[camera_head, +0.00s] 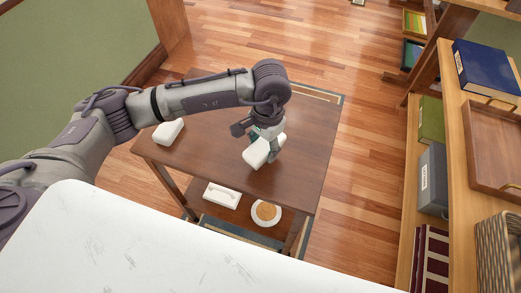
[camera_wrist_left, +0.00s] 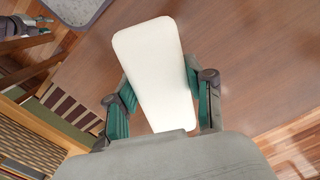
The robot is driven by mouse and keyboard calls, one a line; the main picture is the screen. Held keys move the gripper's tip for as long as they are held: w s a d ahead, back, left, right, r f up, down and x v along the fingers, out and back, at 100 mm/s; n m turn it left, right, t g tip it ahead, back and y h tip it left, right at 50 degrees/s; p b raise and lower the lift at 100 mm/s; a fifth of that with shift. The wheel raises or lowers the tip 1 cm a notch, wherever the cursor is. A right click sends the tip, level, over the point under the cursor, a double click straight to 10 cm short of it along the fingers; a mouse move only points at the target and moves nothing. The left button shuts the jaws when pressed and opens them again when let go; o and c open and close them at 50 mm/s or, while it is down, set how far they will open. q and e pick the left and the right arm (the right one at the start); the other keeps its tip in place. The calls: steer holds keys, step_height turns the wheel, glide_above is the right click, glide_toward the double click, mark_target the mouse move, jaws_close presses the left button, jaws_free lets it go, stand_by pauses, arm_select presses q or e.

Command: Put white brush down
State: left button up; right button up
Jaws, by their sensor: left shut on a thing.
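The white brush (camera_head: 257,152) is a pale rounded block in my left gripper (camera_head: 266,140). In the head view it is over the right part of the brown wooden table (camera_head: 215,150); I cannot tell whether it touches the top. In the left wrist view the white brush (camera_wrist_left: 158,70) sits between the two green-padded fingers of my left gripper (camera_wrist_left: 163,108), which are shut on it. A second white block (camera_head: 168,132) lies at the table's left side.
The table's lower shelf holds a white tray (camera_head: 222,195) and a plate with a round tan item (camera_head: 266,213). A wooden shelf at right holds a blue book (camera_head: 487,68), a brown tray (camera_head: 497,150) and a grey box (camera_head: 433,180). The tabletop's middle is bare.

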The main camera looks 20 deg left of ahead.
mark_target(261, 154)
arm_select(q)
steer(key=shift+w+a+f, duration=0.25)
steer(key=shift+a+f, duration=0.1)
steer(key=shift+a, duration=0.05)
step_height(261, 154, down, 3)
steer(key=shift+f+p, duration=0.1)
steer(key=shift+p, duration=0.35)
steer(key=shift+f, duration=0.3)
steer(key=shift+f, duration=0.1)
steer(key=shift+f, duration=0.1)
steer(key=o, duration=1.3)
